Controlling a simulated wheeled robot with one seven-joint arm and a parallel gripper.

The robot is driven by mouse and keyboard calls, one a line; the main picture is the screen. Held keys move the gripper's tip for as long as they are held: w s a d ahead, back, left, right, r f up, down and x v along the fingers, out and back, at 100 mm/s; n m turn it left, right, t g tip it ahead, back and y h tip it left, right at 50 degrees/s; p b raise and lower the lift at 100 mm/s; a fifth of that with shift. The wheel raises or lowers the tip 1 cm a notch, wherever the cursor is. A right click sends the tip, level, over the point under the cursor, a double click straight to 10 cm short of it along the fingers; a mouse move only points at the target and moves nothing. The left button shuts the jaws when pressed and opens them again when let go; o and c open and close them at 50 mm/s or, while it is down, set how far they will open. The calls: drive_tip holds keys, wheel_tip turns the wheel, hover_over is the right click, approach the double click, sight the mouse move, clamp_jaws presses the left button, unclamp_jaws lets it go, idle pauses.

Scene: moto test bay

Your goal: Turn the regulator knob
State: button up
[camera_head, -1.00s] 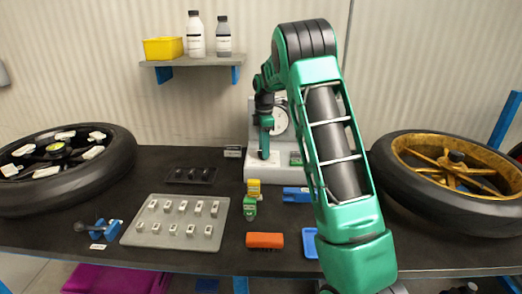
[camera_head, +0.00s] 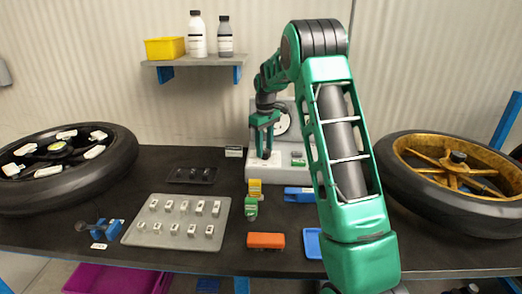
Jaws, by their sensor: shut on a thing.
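The regulator is a pale grey unit (camera_head: 285,172) at the back of the table, with a round white gauge (camera_head: 283,122) on its upright panel, partly covered by my arm. My gripper (camera_head: 264,153) points down over the left part of the unit's base. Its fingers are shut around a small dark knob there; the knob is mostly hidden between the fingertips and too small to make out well. A small green-and-dark part (camera_head: 298,158) sits on the base to the right of my gripper.
A grey tray of small white blocks (camera_head: 146,236) lies at the front left. Yellow and green pieces (camera_head: 255,188), an orange block (camera_head: 266,240) and a blue piece (camera_head: 298,195) lie before the regulator.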

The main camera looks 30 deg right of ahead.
drive_tip(key=m, duration=0.3)
drive_tip(key=shift+d+r+m, duration=0.15)
drive_tip(key=shift+d+m, duration=0.05)
drive_tip(key=shift+m, duration=0.2)
drive_tip(key=m, duration=0.3)
drive_tip(key=shift+m, duration=0.3)
drive_tip(key=m, duration=0.6)
drive_tip(key=shift+a, duration=0.2)
drive_tip(key=m, duration=0.5)
drive_tip(key=shift+a+m, duration=0.15)
drive_tip(key=shift+m, duration=0.15)
drive_tip(key=shift+w+m, duration=0.15)
drive_tip(key=shift+m, duration=1.35)
drive_tip(key=o, duration=1)
